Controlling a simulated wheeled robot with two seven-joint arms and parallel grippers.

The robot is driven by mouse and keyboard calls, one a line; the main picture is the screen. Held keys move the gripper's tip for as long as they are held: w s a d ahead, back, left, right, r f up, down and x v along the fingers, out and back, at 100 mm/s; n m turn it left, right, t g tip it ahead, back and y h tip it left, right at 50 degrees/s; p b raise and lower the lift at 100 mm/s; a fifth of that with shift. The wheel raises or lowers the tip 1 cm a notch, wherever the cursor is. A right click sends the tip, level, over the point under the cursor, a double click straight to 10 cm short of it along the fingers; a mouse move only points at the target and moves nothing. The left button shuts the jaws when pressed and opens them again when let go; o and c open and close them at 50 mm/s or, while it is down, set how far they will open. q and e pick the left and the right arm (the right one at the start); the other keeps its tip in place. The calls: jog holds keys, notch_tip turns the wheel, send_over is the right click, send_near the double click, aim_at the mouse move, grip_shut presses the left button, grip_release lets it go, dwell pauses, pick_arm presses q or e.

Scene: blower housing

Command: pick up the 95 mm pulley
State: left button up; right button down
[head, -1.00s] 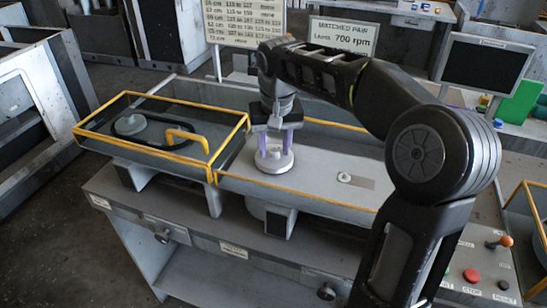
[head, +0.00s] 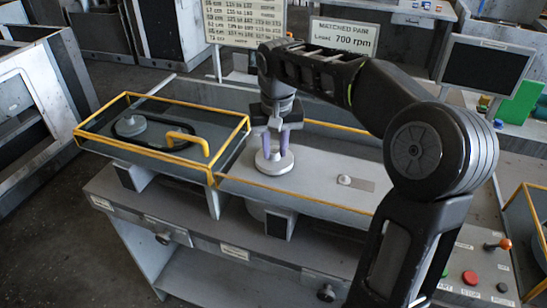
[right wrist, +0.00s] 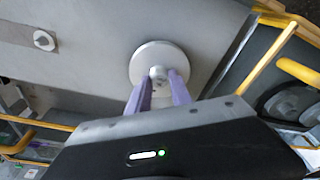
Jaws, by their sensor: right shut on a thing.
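The 95 mm pulley (head: 274,166) is a pale grey disc with a small raised hub, on the grey deck inside the yellow-edged housing. I see no clear gap under it. My right gripper (head: 274,152) points down from above, its two purple fingers shut on the hub. In the right wrist view the pulley's disc (right wrist: 160,56) shows beyond the fingertips, and the right gripper (right wrist: 158,78) has one finger on each side of the hub. I cannot read a size on the pulley. My left gripper is not in view.
A glass-covered, yellow-framed guard (head: 202,171) with a yellow handle (head: 187,138) stands at the left; a grey pulley and dark belt (head: 131,125) show under it. A small light knob-like part (head: 344,180) sits on the deck to the right. A control panel (head: 470,270) is at the lower right.

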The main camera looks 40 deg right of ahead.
jog(key=shift+w+r+p, duration=0.1)
jog(key=shift+r+p, duration=0.35)
jog(key=shift+p, duration=0.1)
jog(key=shift+r, duration=0.2)
jog(key=shift+r+p, duration=2.2)
jog(key=shift+r, duration=0.45)
jog(key=shift+a, duration=0.1)
jog(key=shift+s+a, duration=0.15)
jog(key=shift+s, duration=0.15)
jog(key=s+a+r+b, duration=0.2)
jog(key=s+a, duration=0.3)
jog(key=s, duration=0.1)
jog(key=shift+s+b, duration=0.3)
